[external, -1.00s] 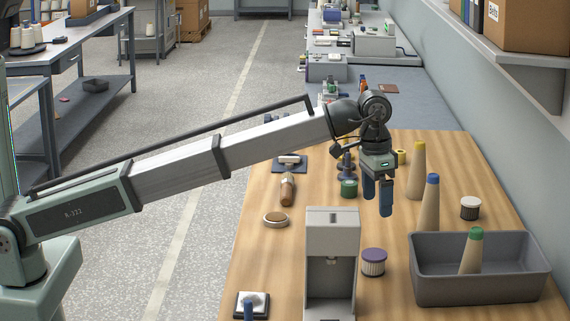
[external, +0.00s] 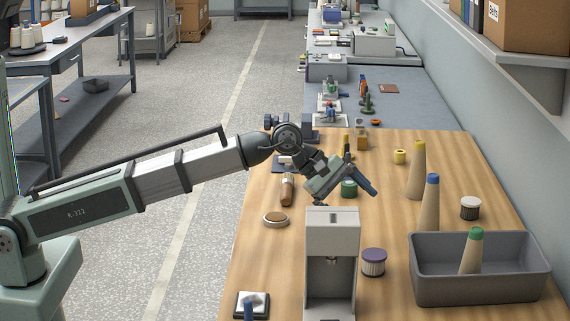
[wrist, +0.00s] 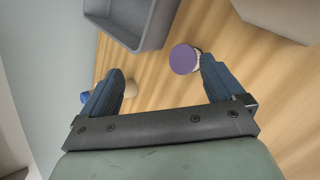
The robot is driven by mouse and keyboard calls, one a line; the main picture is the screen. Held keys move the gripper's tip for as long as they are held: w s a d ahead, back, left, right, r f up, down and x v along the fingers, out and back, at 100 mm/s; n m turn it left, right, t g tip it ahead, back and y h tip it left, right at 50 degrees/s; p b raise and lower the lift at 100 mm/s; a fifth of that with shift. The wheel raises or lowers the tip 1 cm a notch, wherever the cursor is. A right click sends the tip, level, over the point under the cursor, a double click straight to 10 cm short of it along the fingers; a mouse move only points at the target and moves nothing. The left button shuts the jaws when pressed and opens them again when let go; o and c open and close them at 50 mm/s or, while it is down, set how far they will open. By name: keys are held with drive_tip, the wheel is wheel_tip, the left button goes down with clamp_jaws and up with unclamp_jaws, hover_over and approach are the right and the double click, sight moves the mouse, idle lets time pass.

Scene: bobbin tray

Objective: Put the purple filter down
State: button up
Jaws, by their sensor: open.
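The purple filter (external: 373,262) is a short white ribbed cylinder with a purple lid. It stands upright on the wooden table, just right of the grey-white machine and left of the grey tray. In the wrist view its purple lid (wrist: 184,59) shows near the tip of the right finger, apart from it as far as I can tell. My gripper (external: 362,176) is tilted above and behind the machine in the external view. In the wrist view my gripper (wrist: 160,85) has its two blue fingers spread wide with nothing between them.
The grey tray (external: 480,297) holds a green-tipped cone (external: 472,252). The tall machine (external: 332,232) stands close to the purple filter.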

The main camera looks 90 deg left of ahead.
sight(375, 253)
drive_tip(key=s+a+r+n+t, duration=0.15)
drive_tip(key=s+n+t, duration=0.35)
drive_tip(key=n, duration=0.6)
drive_tip(key=shift+g, duration=0.4)
drive_tip(key=f, duration=1)
drive_tip(key=shift+s+d+f, duration=0.1)
drive_tip(key=shift+d, duration=0.2)
drive_tip(key=x, duration=0.8)
drive_tip(key=shift+w+a+f, duration=0.15)
drive_tip(key=shift+w+f, duration=0.05)
drive_tip(key=shift+w, duration=0.15)
drive_tip(key=shift+a+x, duration=0.15)
drive_tip(key=shift+x, duration=1.15)
drive_tip(key=shift+a+x, duration=0.15)
drive_tip(key=shift+x, duration=1.1)
drive_tip(key=shift+r, duration=0.1)
drive_tip(key=shift+c, duration=0.3)
drive_tip(key=c, duration=1.2)
